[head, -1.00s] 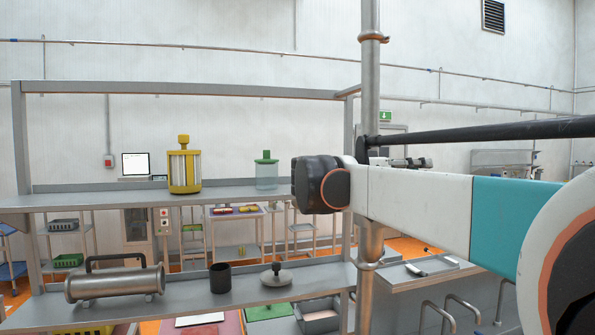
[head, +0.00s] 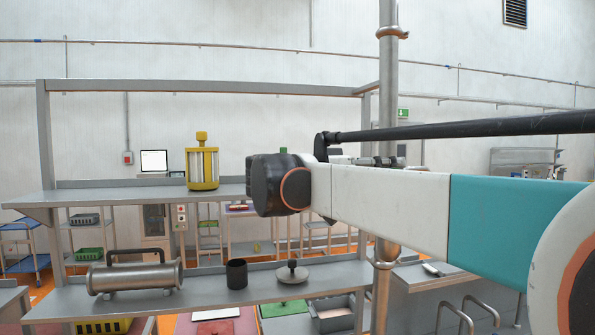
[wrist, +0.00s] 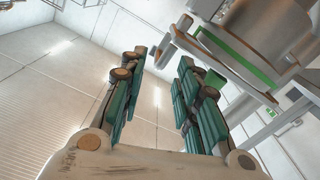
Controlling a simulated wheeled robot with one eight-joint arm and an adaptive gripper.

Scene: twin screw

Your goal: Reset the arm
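My gripper (wrist: 158,85) shows in the wrist view with its two green-padded fingers spread apart and nothing between them. It is open and points up toward the white wall and ceiling. In the head view my arm stretches in from the right edge to a dark joint in front of the shelf rack; the gripper's fingers cannot be made out there. A large grey metal body fills the upper right of the wrist view; I cannot tell what it is.
A yellow canister (head: 202,163) stands on the upper shelf (head: 110,195). A steel cylinder with a handle (head: 135,275), a black cup (head: 237,273) and a knobbed disc (head: 292,272) stand on the lower shelf (head: 210,295). A metal pole (head: 388,90) rises behind my arm.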

